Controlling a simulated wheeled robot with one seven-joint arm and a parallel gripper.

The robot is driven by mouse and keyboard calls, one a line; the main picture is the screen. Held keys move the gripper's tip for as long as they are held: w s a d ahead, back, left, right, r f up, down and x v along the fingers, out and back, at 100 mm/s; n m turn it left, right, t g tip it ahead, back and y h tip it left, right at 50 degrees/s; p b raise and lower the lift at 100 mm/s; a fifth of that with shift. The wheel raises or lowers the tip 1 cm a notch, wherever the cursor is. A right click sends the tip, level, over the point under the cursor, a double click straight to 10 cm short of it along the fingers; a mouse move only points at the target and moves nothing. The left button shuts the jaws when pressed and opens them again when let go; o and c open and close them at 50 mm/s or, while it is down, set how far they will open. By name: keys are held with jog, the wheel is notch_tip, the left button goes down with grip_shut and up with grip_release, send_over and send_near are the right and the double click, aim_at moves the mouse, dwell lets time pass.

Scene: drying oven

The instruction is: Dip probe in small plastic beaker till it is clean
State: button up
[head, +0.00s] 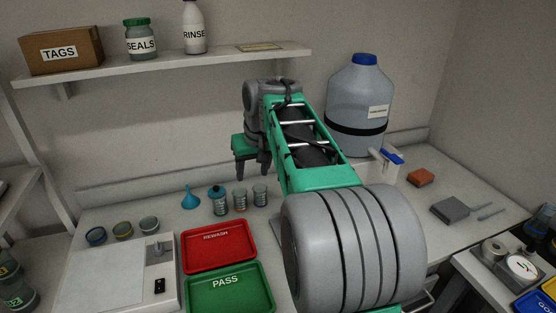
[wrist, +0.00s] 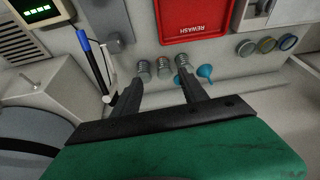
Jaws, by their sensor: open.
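My gripper (head: 253,170) is open and empty, above the back of the bench; its two fingers also show in the wrist view (wrist: 160,78). A thin rod with a blue upper part and a black lower part (wrist: 86,46), which may be the probe, stands by a white wire holder at the left of the wrist view, apart from my fingers. I cannot tell its tip or whether it is dirty. Small cups stand at the left of the bench, one of them grey (head: 148,224). I cannot tell which is the small plastic beaker.
A blue funnel (head: 190,198) stands left of the ribbed containers. A red REWASH tray (head: 186,262) and green PASS tray (head: 196,302) lie in front. A large blue-capped carboy (head: 352,92) stands at the back right. A shelf (head: 170,68) runs above. My arm hides the bench middle.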

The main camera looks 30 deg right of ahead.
jog(key=shift+m+h, duration=0.3)
jog(key=shift+m, duration=0.1)
jog(key=w+d, duration=0.1)
jog(key=d, duration=0.3)
jog(key=w+d+r, duration=0.1)
jog(key=d, duration=0.3)
jog(key=w+d, duration=0.1)
jog(key=d, duration=0.2)
jog(key=shift+w+d+r, duration=0.25)
jog(key=shift+w+d, duration=0.05)
jog(key=shift+d, duration=0.1)
jog(key=shift+w+d+f, duration=0.1)
jog(key=shift+d, duration=0.25)
jog(key=x, duration=0.7)
jog(key=shift+w+f, duration=0.15)
grip_shut()
